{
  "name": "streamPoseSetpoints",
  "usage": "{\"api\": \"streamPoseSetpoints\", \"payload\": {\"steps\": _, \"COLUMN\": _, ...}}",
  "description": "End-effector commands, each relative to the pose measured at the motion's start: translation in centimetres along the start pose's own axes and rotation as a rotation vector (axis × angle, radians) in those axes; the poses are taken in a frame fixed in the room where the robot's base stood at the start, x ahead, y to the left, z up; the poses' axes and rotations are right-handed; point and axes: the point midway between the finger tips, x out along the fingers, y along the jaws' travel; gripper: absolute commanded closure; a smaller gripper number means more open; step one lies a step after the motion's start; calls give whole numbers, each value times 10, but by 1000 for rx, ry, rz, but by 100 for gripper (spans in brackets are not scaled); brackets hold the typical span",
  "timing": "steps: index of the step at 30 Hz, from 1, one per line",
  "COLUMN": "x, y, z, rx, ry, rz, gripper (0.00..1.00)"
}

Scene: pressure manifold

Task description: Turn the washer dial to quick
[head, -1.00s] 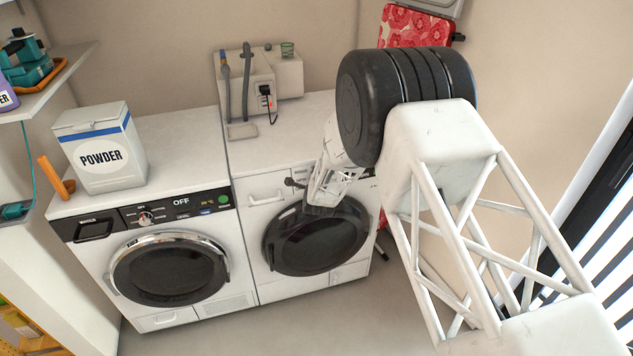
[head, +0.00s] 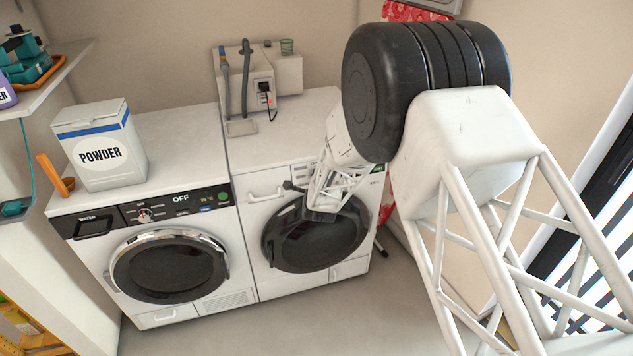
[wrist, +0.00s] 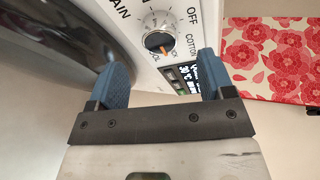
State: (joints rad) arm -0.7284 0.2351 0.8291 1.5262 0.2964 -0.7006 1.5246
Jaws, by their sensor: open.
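The washer (head: 262,252) is the right-hand white machine, with a dark round door. Its round silver dial (wrist: 158,36) with an orange mark shows on the white panel in the wrist view. The words OFF and COTTON are to its right, and a partly cut-off "AIN" is at upper left. I cannot tell the exact setting. My gripper (wrist: 161,78) is open and empty. Its two blue fingers are on either side below the dial, apart from it. In the head view my arm hides the dial and the fingers.
A small lit display (wrist: 188,78) sits below the dial, partly behind the right finger. A red floral board (wrist: 270,58) is at the right. The second machine (head: 240,297), showing OFF, stands to the left with a powder box (head: 100,172) on top.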

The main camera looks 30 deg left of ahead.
Motion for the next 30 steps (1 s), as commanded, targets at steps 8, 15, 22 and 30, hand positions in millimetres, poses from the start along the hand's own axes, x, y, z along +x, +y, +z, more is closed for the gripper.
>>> {"api": "streamPoseSetpoints", "payload": {"steps": 8, "x": -14, "y": 0, "z": 0, "rx": 0, "ry": 0, "rz": 1, "gripper": 25}}
{"api": "streamPoseSetpoints", "payload": {"steps": 15, "x": -16, "y": 0, "z": 0, "rx": 0, "ry": 0, "rz": 1, "gripper": 25}}
{"api": "streamPoseSetpoints", "payload": {"steps": 22, "x": -16, "y": 0, "z": 0, "rx": 0, "ry": 0, "rz": 1, "gripper": 25}}
{"api": "streamPoseSetpoints", "payload": {"steps": 30, "x": -18, "y": -4, "z": -4, "rx": -6, "ry": 2, "rz": 4, "gripper": 25}}
